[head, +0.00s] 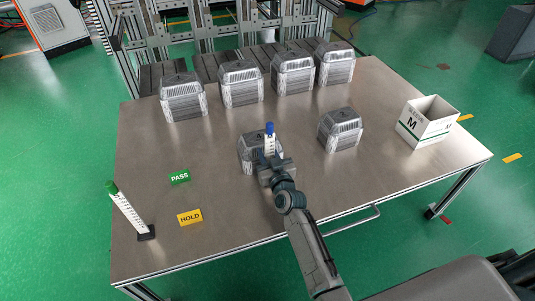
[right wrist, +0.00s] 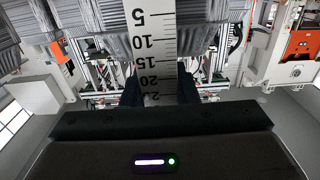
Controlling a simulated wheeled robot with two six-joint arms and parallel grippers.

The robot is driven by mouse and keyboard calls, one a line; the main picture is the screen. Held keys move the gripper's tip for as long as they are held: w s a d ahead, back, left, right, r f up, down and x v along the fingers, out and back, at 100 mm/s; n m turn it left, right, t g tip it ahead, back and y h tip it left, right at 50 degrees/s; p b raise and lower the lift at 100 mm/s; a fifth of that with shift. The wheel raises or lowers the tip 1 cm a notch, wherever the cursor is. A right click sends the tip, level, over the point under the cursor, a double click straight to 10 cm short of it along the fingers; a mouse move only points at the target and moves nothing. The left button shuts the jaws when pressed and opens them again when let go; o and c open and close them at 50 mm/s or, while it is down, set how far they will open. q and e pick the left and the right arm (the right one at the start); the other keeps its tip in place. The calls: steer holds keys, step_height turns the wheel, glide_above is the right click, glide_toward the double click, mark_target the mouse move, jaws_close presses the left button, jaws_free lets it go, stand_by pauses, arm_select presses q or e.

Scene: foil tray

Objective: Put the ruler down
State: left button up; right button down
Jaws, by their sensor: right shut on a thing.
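A white ruler with black markings and a blue top (head: 269,144) stands about upright in my right gripper (head: 273,166). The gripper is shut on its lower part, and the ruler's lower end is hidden. In the right wrist view the ruler (right wrist: 152,45) shows large numbers between the dark fingers (right wrist: 158,95). In the head view the ruler and gripper overlap a silver foil-like block (head: 250,147) behind them. I cannot tell whether they touch it. My left gripper is out of view.
The metal table (head: 220,220) holds a green PASS sign (head: 180,177), a yellow HOLD sign (head: 190,216) and an open white box marked M (head: 423,128). Another silver block (head: 340,130) stands right of centre; several line the back edge (head: 240,84). The table's front right is clear.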

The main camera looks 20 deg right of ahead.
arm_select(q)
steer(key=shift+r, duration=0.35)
arm_select(e)
steer(key=c, duration=1.1)
jaws_free()
steer(key=shift+s+f, duration=0.1)
steer(key=shift+s, duration=0.7)
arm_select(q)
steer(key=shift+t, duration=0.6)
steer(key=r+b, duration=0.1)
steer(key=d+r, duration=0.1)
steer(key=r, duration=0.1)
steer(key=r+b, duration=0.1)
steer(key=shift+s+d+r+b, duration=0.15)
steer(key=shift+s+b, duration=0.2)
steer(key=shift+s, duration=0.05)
arm_select(e)
steer(key=s+d+f+g, duration=0.1)
steer(key=s+g, duration=0.3)
steer(key=s, duration=0.8)
steer(key=s+d+f+g, duration=0.2)
steer(key=s+g, duration=0.3)
steer(key=s, duration=0.8)
steer(key=s+d+f+g+h, duration=0.1)
steer(key=s+d+g, duration=0.3)
steer(key=s, duration=0.8)
steer(key=shift+s+f+n+g, duration=0.15)
steer(key=shift+f+n+g, duration=0.15)
steer(key=shift+f, duration=0.35)
